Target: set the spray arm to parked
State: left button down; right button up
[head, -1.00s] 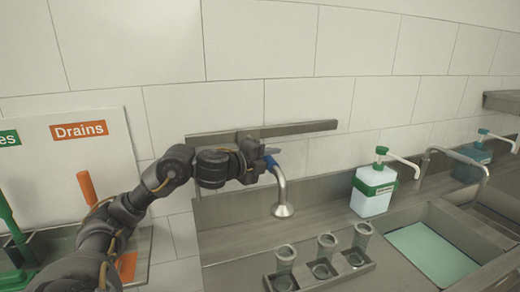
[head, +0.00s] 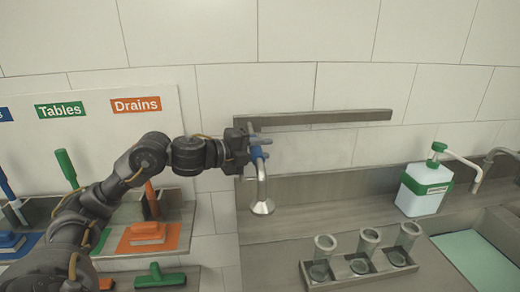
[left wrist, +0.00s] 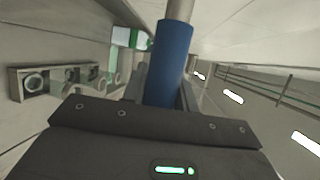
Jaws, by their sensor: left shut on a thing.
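The spray arm (head: 262,190) is a curved metal pipe with a bell-shaped spray head hanging over the counter's left end. Its blue grip (head: 257,153) sits near the top of the pipe. My left gripper (head: 256,147) is shut on the blue grip. In the left wrist view the blue grip (left wrist: 170,62) stands between the fingers, with bare metal pipe beyond it. The pipe's mount on the wall side is partly hidden by my gripper. My right gripper is not in view.
A rack with several glass cups (head: 370,241) stands on the counter right of the spray head. A green-topped soap bottle (head: 425,190) and a sink (head: 475,258) are further right. A wall rail (head: 320,117) runs above. Coloured cleaning tools (head: 148,232) are at left.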

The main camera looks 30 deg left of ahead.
pick_arm(q)
jog(key=shift+f, duration=0.1)
jog(key=c, duration=1.4)
grip_release()
jog(key=shift+a, duration=0.1)
jog(key=o, duration=0.3)
jog(key=shift+s+a, duration=0.2)
jog(key=shift+s, duration=0.05)
jog(key=shift+d, duration=0.1)
jog(key=shift+s, duration=0.15)
jog(key=b+v, duration=0.9)
jog(key=v, duration=0.1)
jog(key=shift+s+a+r, duration=0.2)
jog(key=shift+a+r, duration=0.05)
